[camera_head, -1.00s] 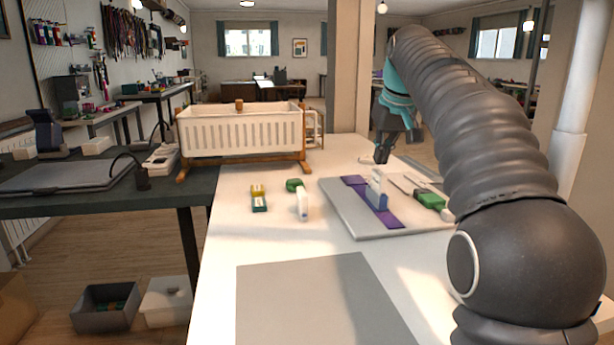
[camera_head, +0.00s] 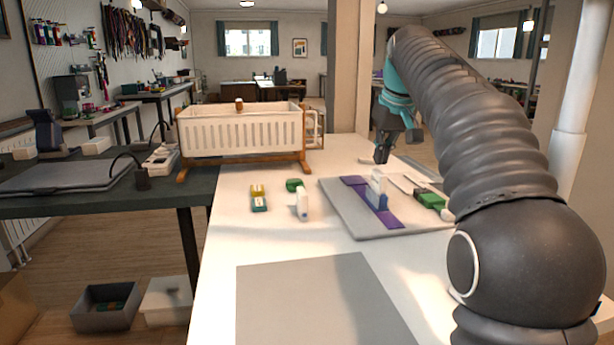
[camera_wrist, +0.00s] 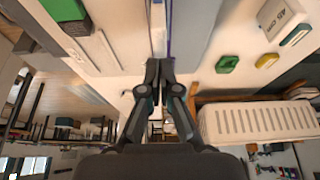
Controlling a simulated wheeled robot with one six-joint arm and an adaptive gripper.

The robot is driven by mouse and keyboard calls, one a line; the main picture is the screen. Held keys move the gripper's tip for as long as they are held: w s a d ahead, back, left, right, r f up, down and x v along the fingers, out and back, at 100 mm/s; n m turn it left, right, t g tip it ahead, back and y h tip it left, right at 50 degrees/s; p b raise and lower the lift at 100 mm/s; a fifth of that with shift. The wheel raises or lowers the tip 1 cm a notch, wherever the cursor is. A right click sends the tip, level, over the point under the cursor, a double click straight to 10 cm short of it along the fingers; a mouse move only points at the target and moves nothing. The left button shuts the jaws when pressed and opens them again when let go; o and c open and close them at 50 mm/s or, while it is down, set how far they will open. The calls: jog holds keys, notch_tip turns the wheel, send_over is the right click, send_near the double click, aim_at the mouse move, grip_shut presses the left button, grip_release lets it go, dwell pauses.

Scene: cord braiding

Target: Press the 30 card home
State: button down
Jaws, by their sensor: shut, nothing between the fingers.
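A white card with a blue lower part (camera_head: 377,190) stands upright on a purple strip (camera_head: 390,219) across the grey board (camera_head: 350,216). I cannot read its label in the head view. A second white card (camera_head: 302,204) stands on the table left of the board. In the wrist view a white piece marked 45 CM (camera_wrist: 282,20) lies beside a green block (camera_wrist: 227,64). My gripper (camera_head: 381,160) is shut and empty, just beyond the board's far edge and behind the blue-and-white card. Its closed fingertips (camera_wrist: 160,68) show in the wrist view; contact with anything is unclear.
A yellow-and-teal piece (camera_head: 258,198) and a green block (camera_head: 294,185) lie left of the board. Another green piece (camera_head: 431,200) is on its right side. A white slatted cradle (camera_head: 240,130) stands behind. A grey mat (camera_head: 315,300) lies in front.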

jog(key=shift+f+b, duration=1.05)
jog(key=shift+f, duration=0.4)
jog(key=shift+r, duration=0.1)
dwell(0.4)
notch_tip(320, 180, up, 6)
jog(key=p, duration=0.6)
jog(key=shift+f, duration=0.2)
jog(key=shift+r, duration=1.2)
